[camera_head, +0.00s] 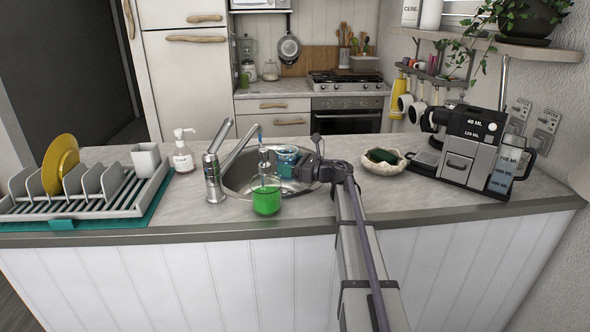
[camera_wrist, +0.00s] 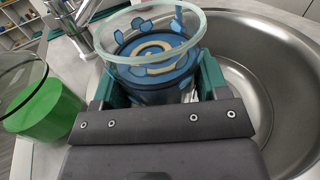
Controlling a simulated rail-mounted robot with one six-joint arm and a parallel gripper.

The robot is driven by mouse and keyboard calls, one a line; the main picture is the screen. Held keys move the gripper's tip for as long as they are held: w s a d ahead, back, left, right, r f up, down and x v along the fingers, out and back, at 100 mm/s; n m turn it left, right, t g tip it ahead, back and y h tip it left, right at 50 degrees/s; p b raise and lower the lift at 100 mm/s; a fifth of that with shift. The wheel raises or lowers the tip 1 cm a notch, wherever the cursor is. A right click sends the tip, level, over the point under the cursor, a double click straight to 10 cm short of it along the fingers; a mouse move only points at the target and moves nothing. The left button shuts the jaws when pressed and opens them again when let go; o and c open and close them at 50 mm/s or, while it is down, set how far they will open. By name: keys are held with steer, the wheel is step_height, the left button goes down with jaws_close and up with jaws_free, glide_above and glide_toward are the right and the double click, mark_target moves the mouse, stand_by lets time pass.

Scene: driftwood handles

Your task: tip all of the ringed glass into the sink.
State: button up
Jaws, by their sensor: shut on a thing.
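My gripper (camera_head: 292,170) is shut on a clear glass (camera_head: 287,153) with blue patches and a pale ring. In the wrist view the glass (camera_wrist: 150,30) sits between the teal fingers (camera_wrist: 160,88), its round rim facing up and a blue content or pattern inside. I cannot tell how much liquid it holds. The glass is over the right part of the steel sink (camera_head: 235,178), and looks about upright. The sink basin (camera_wrist: 245,95) fills the right of the wrist view. The faucet (camera_head: 213,165) stands at the sink's left.
A glass with green liquid (camera_head: 266,200) stands on the counter at the sink's front edge, left of my gripper. A dish rack (camera_head: 90,195) and soap bottle (camera_head: 183,155) are left. A bowl (camera_head: 384,167) and coffee machine (camera_head: 468,148) are right.

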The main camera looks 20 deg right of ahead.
steer(key=shift+s+a+g+y, duration=0.25)
steer(key=shift+a+g+y, duration=0.05)
steer(key=shift+y, duration=0.1)
steer(key=shift+a+n, duration=0.25)
steer(key=shift+n, duration=0.05)
steer(key=shift+d, duration=0.1)
steer(key=shift+w+r, duration=0.1)
steer(key=shift+r, duration=0.1)
steer(key=shift+w+d+r+m+p, duration=0.2)
steer(key=shift+m+p, duration=0.15)
steer(key=shift+m, duration=0.2)
steer(key=shift+w+d+r+m+p, duration=0.15)
steer(key=shift+m+p, duration=0.15)
steer(key=shift+m, duration=0.25)
steer(key=shift+w+d+f+m, duration=0.1)
steer(key=shift+f+m, duration=0.2)
steer(key=shift+w+d+f+m+g+b, duration=0.35)
steer(key=shift+w+m+g, duration=0.1)
steer(key=shift+m, duration=0.55)
steer(key=shift+w+d+f+m, duration=0.1)
steer(key=shift+w+f+m, duration=0.15)
steer(key=shift+m, duration=0.15)
